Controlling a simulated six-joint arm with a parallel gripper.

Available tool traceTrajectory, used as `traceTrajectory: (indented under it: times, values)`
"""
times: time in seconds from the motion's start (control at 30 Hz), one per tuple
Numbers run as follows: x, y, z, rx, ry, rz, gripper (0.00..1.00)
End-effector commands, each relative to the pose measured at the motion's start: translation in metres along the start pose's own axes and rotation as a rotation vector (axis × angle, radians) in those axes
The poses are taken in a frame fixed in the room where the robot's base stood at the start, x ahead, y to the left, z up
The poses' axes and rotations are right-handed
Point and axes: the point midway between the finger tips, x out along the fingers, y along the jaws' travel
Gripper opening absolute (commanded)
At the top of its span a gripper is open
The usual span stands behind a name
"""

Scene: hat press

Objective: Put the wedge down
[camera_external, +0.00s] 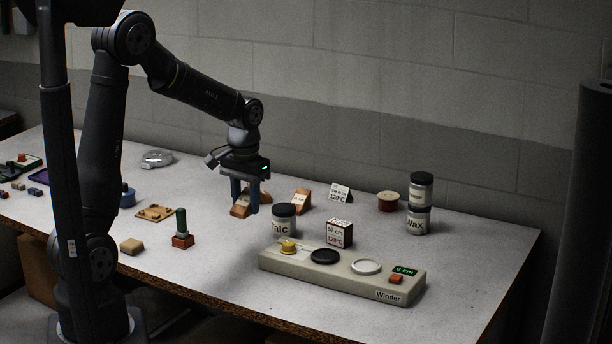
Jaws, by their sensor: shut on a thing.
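My gripper (246,207) points down over the middle of the table, with its two blue fingers low near the tabletop. It is shut on an orange-brown wedge (240,209), which is partly hidden by the fingers. The wedge is at or just above the table; I cannot tell if it touches. A second, similar wedge (302,201) stands on the table to the right, apart from my gripper.
A Talc jar (283,222), a printed box (339,234) and the long Winder (340,283) stand to the right and in front. A green-handled block (181,229) and a wooden board (154,213) lie left. Stacked jars (417,220) stand at far right.

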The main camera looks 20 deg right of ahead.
Motion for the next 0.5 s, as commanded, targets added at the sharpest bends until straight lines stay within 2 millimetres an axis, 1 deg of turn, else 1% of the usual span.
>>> traceTrajectory:
  times: [0.07, 0.17, 0.27, 0.37, 0.4, 0.5]
  values:
    - [-0.005, 0.008, 0.0, 0.002, 0.002, 0.0, 0.13]
    - [-0.008, 0.017, -0.01, -0.002, 0.0, 0.0, 0.13]
    - [-0.011, 0.03, -0.032, -0.007, 0.0, 0.0, 0.13]
    - [-0.013, 0.049, -0.062, -0.016, 0.0, 0.0, 0.13]
    - [-0.015, 0.057, -0.075, -0.019, 0.001, 0.0, 0.13]
    - [-0.016, 0.08, -0.105, -0.03, 0.0, 0.0, 0.13]
